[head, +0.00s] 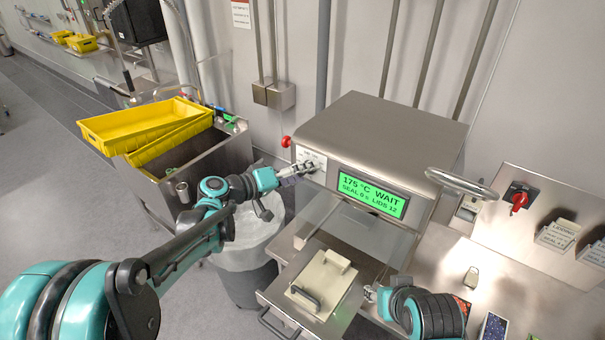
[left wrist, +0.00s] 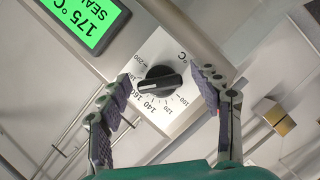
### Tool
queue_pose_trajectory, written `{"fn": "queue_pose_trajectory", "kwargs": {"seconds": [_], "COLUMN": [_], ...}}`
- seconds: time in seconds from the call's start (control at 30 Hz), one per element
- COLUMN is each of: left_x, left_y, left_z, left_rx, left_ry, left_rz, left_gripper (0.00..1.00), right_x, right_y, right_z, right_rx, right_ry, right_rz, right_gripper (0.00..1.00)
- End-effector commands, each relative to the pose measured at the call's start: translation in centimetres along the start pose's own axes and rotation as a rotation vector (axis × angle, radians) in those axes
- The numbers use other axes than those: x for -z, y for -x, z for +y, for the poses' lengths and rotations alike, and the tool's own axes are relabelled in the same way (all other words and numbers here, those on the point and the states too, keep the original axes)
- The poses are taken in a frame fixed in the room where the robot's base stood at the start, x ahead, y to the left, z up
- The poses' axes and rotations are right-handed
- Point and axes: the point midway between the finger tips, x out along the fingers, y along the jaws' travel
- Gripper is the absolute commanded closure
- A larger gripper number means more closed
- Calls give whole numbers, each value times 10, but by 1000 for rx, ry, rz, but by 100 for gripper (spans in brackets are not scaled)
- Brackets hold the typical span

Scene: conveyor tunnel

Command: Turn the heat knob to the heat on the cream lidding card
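The heat knob (left wrist: 160,82) is a black bar knob on a white dial with numbers from about 100 to 200 °C. In the left wrist view, my left gripper (left wrist: 170,100) has its fingers apart on either side of the knob, with gaps visible. In the head view, my left gripper (head: 301,170) is at the dial plate (head: 312,158) and hides the knob. The green display (head: 372,196) reads 175 °C WAIT, SEAL 0 s, LIDS 12. Pale label cards (head: 558,235) stand at the right; their small print is hard to read. My right gripper (head: 371,293) is beside the tray.
The steel sealing machine (head: 385,130) has a red button (head: 286,141) on its left side. A cream tray fixture (head: 322,284) sits in front. A red switch (head: 519,200) is at the right. A bin (head: 243,252) and yellow crates (head: 140,125) stand at the left.

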Motion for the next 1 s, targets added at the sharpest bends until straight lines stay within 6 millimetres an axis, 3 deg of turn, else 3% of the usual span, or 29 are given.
{"fn": "queue_pose_trajectory", "kwargs": {"seconds": [0.27, 0.7, 1.0], "left_x": [0, 0, 0], "left_y": [8, 95, 120], "left_z": [0, -1, 0], "left_rx": [1, 3, 0], "left_ry": [0, 1, 0], "left_rz": [1, 3, 0], "left_gripper": [36, 36, 36], "right_x": [0, 0, 0], "right_y": [0, 0, 0], "right_z": [0, 0, 0], "right_rx": [0, 0, 0], "right_ry": [0, 0, 0], "right_rz": [0, 0, 0], "right_gripper": [60, 60, 60]}}
